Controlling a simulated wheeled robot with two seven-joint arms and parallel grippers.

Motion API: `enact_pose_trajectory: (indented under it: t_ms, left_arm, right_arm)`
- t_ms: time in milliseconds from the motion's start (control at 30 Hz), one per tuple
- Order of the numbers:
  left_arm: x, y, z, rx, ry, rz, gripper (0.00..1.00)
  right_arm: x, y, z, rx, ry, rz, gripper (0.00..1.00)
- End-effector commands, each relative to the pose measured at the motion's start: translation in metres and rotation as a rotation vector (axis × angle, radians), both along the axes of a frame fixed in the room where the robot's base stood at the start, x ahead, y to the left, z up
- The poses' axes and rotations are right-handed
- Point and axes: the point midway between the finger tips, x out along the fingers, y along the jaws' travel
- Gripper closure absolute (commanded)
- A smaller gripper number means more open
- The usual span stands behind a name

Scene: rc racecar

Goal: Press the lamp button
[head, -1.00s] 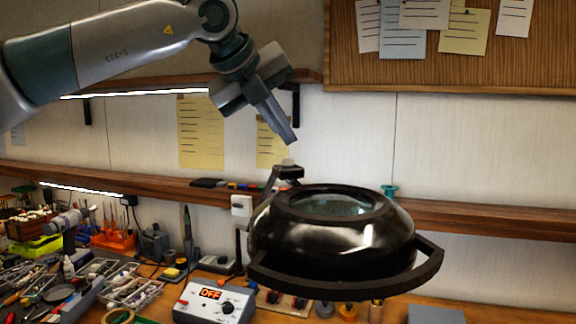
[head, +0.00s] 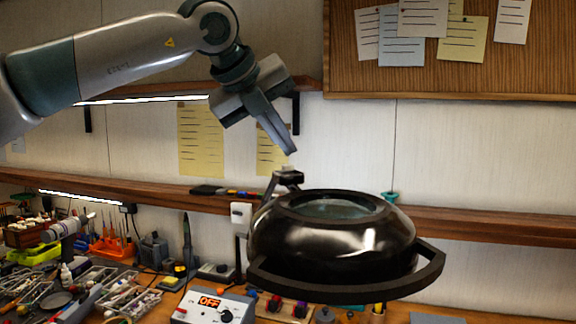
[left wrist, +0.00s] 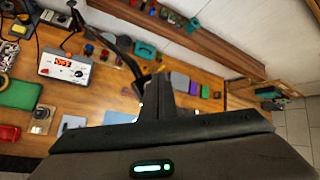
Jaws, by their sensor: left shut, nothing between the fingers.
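The black magnifier lamp (head: 335,245), with a round glass on top and a curved handle bar, fills the centre right of the head view. A small pale button (head: 288,169) sits on top of a black bracket at the back left of the lamp head. My left gripper (head: 291,152) is shut and empty. It points down, with its tip just above the button in the picture; a small gap shows between them. In the left wrist view my shut fingers (left wrist: 160,85) point at the bench, and I cannot make out the button there. My right gripper is not in view.
A control box (head: 212,305) reading OFF stands on the cluttered bench below. A wooden shelf (head: 480,218) runs along the wall behind the lamp. A cork board (head: 540,65) hangs at the upper right. The space above the lamp glass is clear.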

Motion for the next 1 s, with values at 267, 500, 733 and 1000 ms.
enact_pose_trajectory:
  t_ms: [267, 500, 733, 1000]
  left_arm:
    - [0.000, 0.000, 0.000, 0.000, 0.000, 0.000, 1.00]
    - [0.000, 0.000, 0.000, 0.000, 0.000, 0.000, 1.00]
    - [0.000, 0.000, 0.000, 0.000, 0.000, 0.000, 1.00]
    - [0.000, 0.000, 0.000, 0.000, 0.000, 0.000, 1.00]
  right_arm:
    - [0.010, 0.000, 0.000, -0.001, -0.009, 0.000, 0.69]
    - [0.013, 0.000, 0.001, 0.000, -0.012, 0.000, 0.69]
    - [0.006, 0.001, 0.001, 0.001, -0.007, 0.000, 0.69]
    - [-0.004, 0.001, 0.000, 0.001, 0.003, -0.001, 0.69]
